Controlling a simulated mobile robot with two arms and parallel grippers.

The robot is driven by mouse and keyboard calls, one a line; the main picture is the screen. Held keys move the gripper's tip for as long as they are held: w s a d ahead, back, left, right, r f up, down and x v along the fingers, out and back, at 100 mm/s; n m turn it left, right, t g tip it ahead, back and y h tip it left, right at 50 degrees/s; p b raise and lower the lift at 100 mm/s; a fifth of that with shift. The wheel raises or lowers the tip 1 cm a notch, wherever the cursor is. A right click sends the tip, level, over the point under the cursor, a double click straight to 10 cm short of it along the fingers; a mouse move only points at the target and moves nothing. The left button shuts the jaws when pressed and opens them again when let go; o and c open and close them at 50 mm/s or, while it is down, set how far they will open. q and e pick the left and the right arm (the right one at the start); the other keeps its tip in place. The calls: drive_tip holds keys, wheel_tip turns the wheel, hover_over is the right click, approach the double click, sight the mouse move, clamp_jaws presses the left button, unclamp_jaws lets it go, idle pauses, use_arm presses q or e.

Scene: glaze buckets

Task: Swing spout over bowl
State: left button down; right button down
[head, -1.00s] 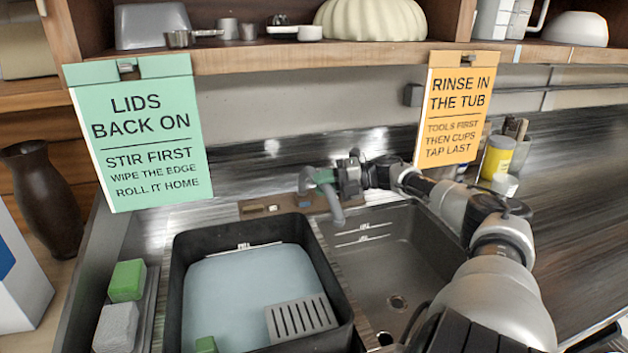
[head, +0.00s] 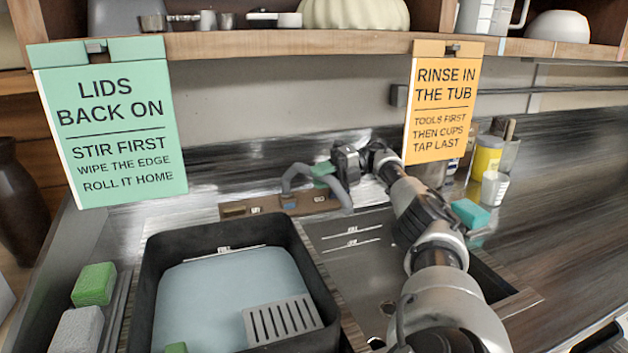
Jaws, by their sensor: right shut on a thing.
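The grey curved spout (head: 337,190) rises from a wooden ledge behind the sink and arches to the right. Its downturned end hangs near the back left corner of the grey sink bowl (head: 345,262). A green sleeve (head: 322,169) shows on top of the spout. My right gripper (head: 328,168) is shut on the spout at this sleeve; its fingertips are partly hidden. My right arm covers much of the bowl's right side. My left gripper is not in view.
A black tub (head: 163,262) of pale blue water stands left of the bowl, with a slotted grey piece (head: 283,321) in it. A teal block (head: 470,213) and a yellow container (head: 487,158) are to the right.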

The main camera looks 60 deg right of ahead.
drive_tip(key=shift+d, duration=0.25)
idle(0.3)
drive_tip(key=c, duration=0.9)
unclamp_jaws()
drive_tip(key=shift+a+f, duration=0.1)
drive_tip(key=shift+a, duration=0.1)
